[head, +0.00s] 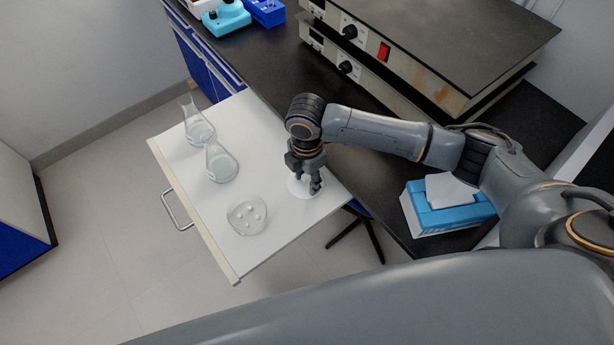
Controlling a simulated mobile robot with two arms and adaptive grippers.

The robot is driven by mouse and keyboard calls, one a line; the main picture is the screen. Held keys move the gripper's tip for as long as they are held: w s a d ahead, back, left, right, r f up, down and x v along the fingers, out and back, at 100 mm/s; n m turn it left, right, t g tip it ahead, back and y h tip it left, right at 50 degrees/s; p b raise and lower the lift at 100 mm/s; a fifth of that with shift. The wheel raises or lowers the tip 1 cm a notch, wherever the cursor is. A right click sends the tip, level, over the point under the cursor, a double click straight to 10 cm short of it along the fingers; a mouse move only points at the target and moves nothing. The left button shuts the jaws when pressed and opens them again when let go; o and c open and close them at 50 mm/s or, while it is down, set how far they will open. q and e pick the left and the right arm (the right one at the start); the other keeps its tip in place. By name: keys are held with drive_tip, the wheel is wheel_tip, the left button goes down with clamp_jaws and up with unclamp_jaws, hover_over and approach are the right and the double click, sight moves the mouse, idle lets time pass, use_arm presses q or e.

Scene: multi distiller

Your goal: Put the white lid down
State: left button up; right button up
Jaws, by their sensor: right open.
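The white lid (297,189) lies under my right gripper (314,187), near the right side of the white pull-out board (200,178). The gripper points down over the lid, its fingers are open, and they hide part of it. I cannot tell whether the fingers touch the lid. The lid looks flat and appears to rest on the board. My left gripper is not in view.
Two glass flasks (198,127) (221,163) stand on the board's far left part. A blue tissue box (446,212) and stacked hotplate-like devices (420,60) stand on the black bench.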

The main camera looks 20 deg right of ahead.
sight(307, 180)
wheel_tip(307, 180, up, 12)
idle(0.4)
idle(0.5)
